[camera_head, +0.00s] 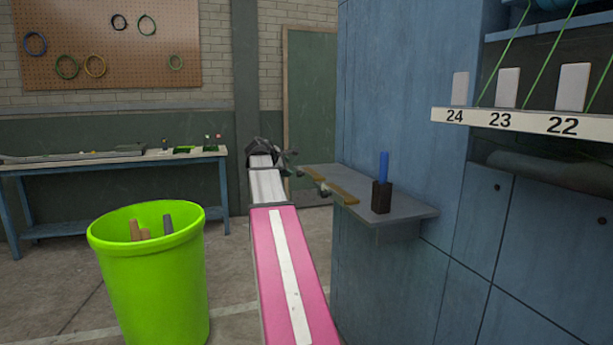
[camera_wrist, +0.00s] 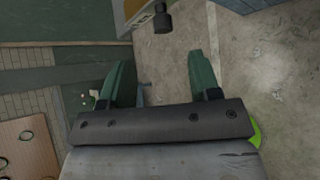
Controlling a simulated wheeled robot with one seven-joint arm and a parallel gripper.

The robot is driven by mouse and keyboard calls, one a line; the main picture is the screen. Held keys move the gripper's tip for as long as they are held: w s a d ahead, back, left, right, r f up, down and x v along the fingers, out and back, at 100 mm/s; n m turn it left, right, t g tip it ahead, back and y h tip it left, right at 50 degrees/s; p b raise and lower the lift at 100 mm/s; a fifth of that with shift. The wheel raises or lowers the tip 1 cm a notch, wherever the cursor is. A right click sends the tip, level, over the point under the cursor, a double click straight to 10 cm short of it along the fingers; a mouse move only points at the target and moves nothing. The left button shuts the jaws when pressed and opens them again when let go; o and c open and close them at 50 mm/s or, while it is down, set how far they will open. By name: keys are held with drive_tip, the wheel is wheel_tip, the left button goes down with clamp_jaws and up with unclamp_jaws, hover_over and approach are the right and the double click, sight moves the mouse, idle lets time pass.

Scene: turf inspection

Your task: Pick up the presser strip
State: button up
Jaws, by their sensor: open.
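A tan, wood-coloured strip (camera_head: 332,187) lies on the grey shelf (camera_head: 400,212) in the head view and looks like the presser strip. A blue upright piece (camera_head: 384,165) stands in a small black holder (camera_head: 381,197) on the same shelf, to the right of the strip. My gripper (camera_head: 296,163) is at the far end of my pink and white arm, near the shelf's far left end. In the wrist view its two dark green fingers (camera_wrist: 161,82) are wide apart with nothing between them. The strip cannot be made out for sure in the wrist view.
A lime-green bin (camera_head: 150,275) with a few pieces inside stands left of my arm. A blue cabinet (camera_head: 400,90) carries the shelf, with a numbered rack (camera_head: 520,122) at right. A workbench (camera_head: 110,163) stands at the back left. Floor shows between bench and bin.

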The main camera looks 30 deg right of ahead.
sight(307, 174)
drive_tip(key=x, duration=0.7)
drive_tip(key=shift+f, duration=0.35)
drive_tip(key=shift+c, duration=0.3)
clamp_jaws()
